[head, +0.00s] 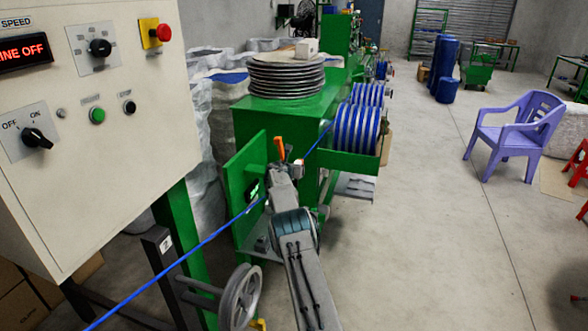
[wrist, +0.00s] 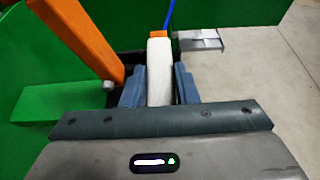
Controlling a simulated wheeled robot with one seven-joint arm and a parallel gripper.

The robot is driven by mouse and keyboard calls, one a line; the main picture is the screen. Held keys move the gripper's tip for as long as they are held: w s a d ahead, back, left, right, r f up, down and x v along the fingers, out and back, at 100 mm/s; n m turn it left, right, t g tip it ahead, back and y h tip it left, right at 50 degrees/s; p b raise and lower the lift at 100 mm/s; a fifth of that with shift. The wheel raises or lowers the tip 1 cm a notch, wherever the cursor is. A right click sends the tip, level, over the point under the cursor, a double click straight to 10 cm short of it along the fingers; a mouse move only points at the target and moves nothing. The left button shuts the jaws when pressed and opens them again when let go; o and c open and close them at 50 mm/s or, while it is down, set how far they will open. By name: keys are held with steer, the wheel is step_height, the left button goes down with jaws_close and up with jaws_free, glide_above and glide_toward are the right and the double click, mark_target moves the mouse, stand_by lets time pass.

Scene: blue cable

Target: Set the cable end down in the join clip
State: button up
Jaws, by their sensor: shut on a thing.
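My gripper (head: 287,172) is beside the green machine plate in the head view. In the wrist view its blue-grey fingers (wrist: 158,88) are shut on a white block with an orange tip, which I take as the cable end (wrist: 158,68). Blue cable (wrist: 169,14) runs up and away from it; in the head view this cable (head: 318,139) leads to the spools. An orange lever (wrist: 85,38) stands left of the fingers, and it also shows in the head view (head: 279,147). I cannot make out the join clip itself, or whether the cable end touches it.
A green upright plate (head: 243,180) is left of my gripper. Another blue cable (head: 175,262) runs from it to the lower left, past a grey wheel (head: 240,297). Blue spools (head: 355,125) are behind. A control panel (head: 100,130) fills the left.

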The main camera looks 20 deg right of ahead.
steer(key=shift+f+b, duration=0.45)
stand_by(0.5)
